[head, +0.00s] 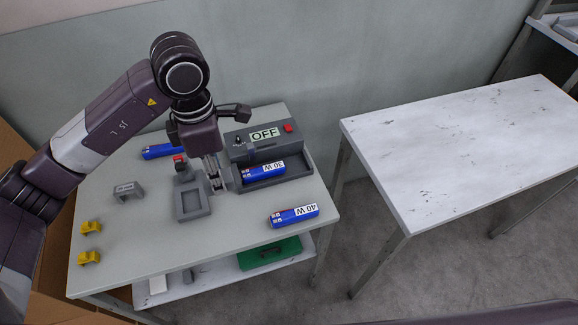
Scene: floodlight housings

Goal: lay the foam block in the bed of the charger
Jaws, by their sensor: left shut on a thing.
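The charger (238,155) is a dark grey unit with an "OFF" plate and a red button, at the back right of the left table. A blue pack marked "30 W" (263,171) lies in its bed (294,175). My left gripper (214,182) points down just left of the charger. It is shut on a small grey piece, largely hidden by the fingers; I cannot tell whether this is the foam block. No other thing shows clearly as a foam block. My right gripper is not in view.
A grey holder (180,203) stands beside the gripper. Another blue pack (294,215) lies at front right, one (158,151) at the back. A grey bridge-shaped piece (128,190) and two yellow pieces (90,227) are at left. A green item (268,254) is on the lower shelf. The right table (460,150) is bare.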

